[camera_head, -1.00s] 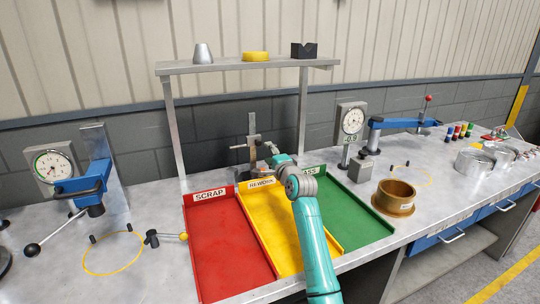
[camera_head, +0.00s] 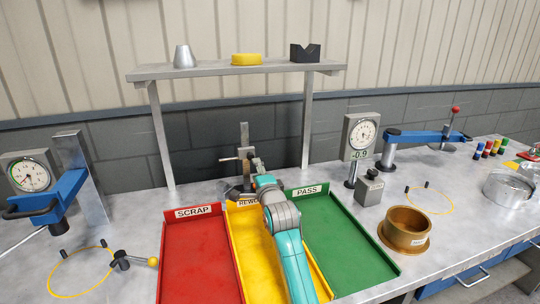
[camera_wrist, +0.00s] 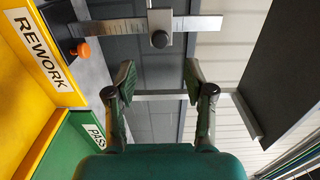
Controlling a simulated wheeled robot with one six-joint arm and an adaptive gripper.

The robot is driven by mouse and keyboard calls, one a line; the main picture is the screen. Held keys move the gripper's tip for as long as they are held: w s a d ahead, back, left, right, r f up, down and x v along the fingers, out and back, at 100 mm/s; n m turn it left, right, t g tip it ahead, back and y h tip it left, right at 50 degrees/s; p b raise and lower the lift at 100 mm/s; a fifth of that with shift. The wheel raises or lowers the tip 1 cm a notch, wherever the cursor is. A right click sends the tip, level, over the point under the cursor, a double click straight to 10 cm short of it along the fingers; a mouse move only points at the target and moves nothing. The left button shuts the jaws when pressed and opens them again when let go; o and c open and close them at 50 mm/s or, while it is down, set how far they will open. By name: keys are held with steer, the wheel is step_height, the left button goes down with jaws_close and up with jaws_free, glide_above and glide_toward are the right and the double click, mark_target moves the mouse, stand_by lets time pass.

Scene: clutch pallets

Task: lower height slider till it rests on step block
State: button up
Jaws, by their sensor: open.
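The height gauge's upright scale (camera_head: 243,138) stands on the bench behind the yellow REWORK tray. In the wrist view the scale (camera_wrist: 108,28) lies sideways, base to the left. The height slider (camera_wrist: 160,22), a grey block with a dark round knob, sits partway along it; it also shows in the head view (camera_head: 245,163). My gripper (camera_wrist: 158,78) is open and empty, its fingertips apart either side of the slider's line and short of it. An orange knob (camera_wrist: 83,49) shows near the gauge's base. I cannot make out the step block.
Red SCRAP (camera_head: 198,260), yellow REWORK (camera_head: 250,250) and green PASS (camera_head: 345,250) trays lie in front of the gauge. A shelf (camera_head: 220,73) on posts stands above it. A dial gauge (camera_head: 360,137) and a brass ring (camera_head: 405,228) are to the right.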

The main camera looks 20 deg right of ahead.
mark_target(251, 157)
steer(key=w, duration=1)
steer(key=shift+w+d, duration=0.1)
steer(key=shift+w, duration=0.15)
steer(key=shift+s+r, duration=0.1)
jaws_close()
